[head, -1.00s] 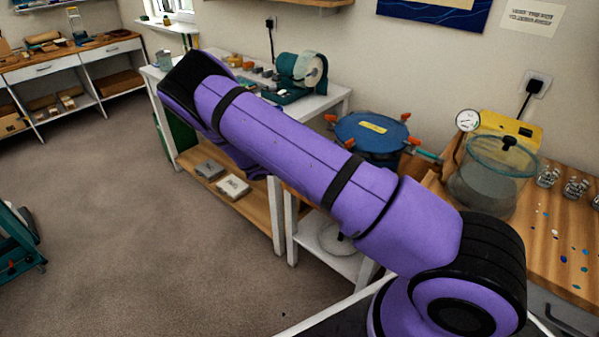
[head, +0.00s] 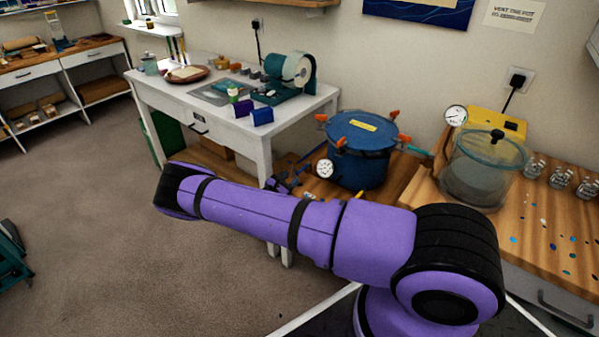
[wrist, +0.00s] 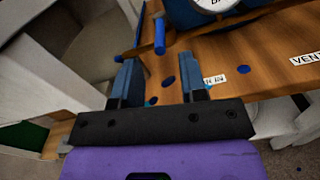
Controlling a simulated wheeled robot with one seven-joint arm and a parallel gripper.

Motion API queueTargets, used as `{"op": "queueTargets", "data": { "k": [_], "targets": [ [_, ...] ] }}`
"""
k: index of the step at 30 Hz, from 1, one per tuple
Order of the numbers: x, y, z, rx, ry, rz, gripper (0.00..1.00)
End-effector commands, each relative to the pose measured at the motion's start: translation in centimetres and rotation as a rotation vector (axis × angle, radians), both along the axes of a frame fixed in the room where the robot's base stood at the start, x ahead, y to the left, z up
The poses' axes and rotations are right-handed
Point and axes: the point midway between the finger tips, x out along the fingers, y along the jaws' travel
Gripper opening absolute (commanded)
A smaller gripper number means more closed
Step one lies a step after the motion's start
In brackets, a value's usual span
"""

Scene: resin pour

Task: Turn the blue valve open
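In the head view my gripper (head: 287,181) is small, at the bench left of the blue pressure pot (head: 358,158). The pot's gauge (head: 325,168) faces forward.
A clear chamber (head: 484,172) with a gauge stands right of the pot. A white table (head: 262,140) with a teal machine (head: 290,78) is behind my arm. A "VENT" label (wrist: 305,60) lies on the bench at right.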

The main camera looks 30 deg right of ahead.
Motion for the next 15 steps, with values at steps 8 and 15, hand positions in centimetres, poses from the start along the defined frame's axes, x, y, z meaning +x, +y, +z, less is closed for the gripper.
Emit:
{"op": "queueTargets", "data": {
  "k": [8, 15],
  "targets": [
    [1.5, -4.3, 0.0, 0.0, 0.0, -0.001, 0.39],
    [2.2, -5.9, 0.0, 0.001, -0.001, 0.0, 0.39]
  ]
}}
